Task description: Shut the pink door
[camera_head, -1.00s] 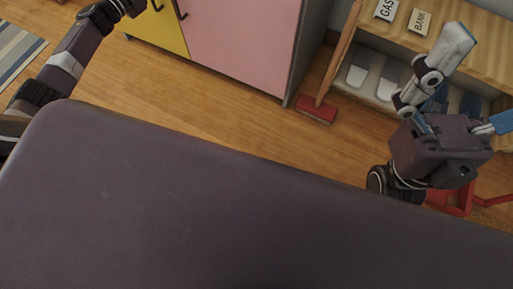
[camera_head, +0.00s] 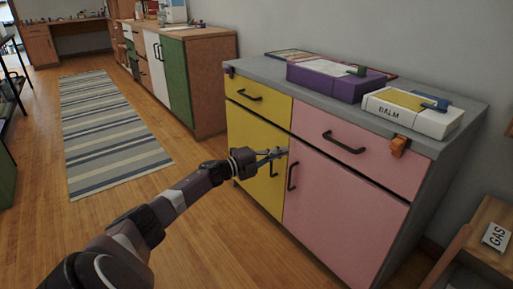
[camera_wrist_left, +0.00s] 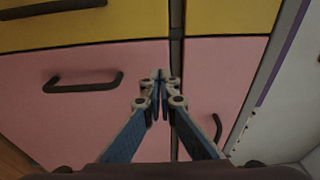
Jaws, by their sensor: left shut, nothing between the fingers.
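The pink door (camera_head: 335,215) is the lower right front of a grey-topped cabinet in the head view. It looks about level with the cabinet front, with no clear gap at its edges. Its dark upright handle (camera_head: 292,177) is near its left edge. My left gripper (camera_head: 284,152) is shut and empty, in front of the cabinet near the door's upper left corner. In the left wrist view, the shut fingertips (camera_wrist_left: 159,76) lie over the seam between the pink door (camera_wrist_left: 60,125) and the pink drawer (camera_wrist_left: 215,70). Whether they touch is unclear. My right gripper is out of view.
A yellow drawer (camera_head: 258,98) and yellow door (camera_head: 250,160) adjoin the pink ones. A purple box (camera_head: 335,82) and a white BALM box (camera_head: 410,115) lie on top. Floor at left is clear around a striped rug (camera_head: 105,130).

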